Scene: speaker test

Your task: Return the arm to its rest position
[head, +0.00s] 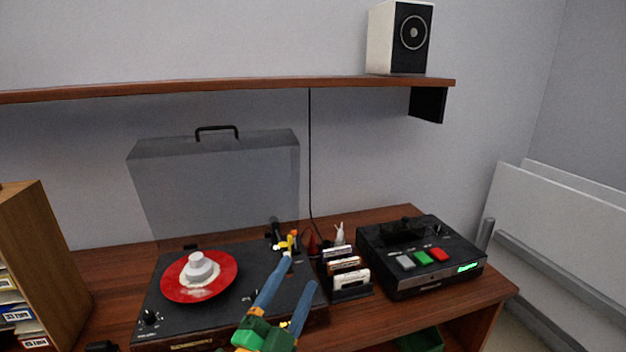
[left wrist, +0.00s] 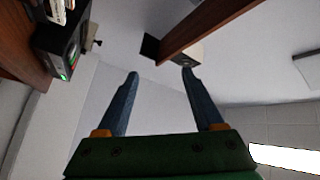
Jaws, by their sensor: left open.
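My left gripper (head: 300,274) is in the lower middle of the head view, in front of the right part of the turntable (head: 255,292). Its two blue fingers are apart with nothing between them. In the left wrist view my left gripper (left wrist: 160,75) is also open and empty, facing the wall and the shelf. The turntable has its lid up and carries a red record (head: 227,268) with a white knob-like piece (head: 200,266) at its centre. My right gripper is not in view.
A black tape deck (head: 400,285) with coloured buttons stands at the right of the wooden desk (head: 478,305). Cassettes (head: 344,265) stand between it and the turntable. A shelf (head: 250,84) with a speaker (head: 384,38) runs above. A wooden rack (head: 52,262) stands at left.

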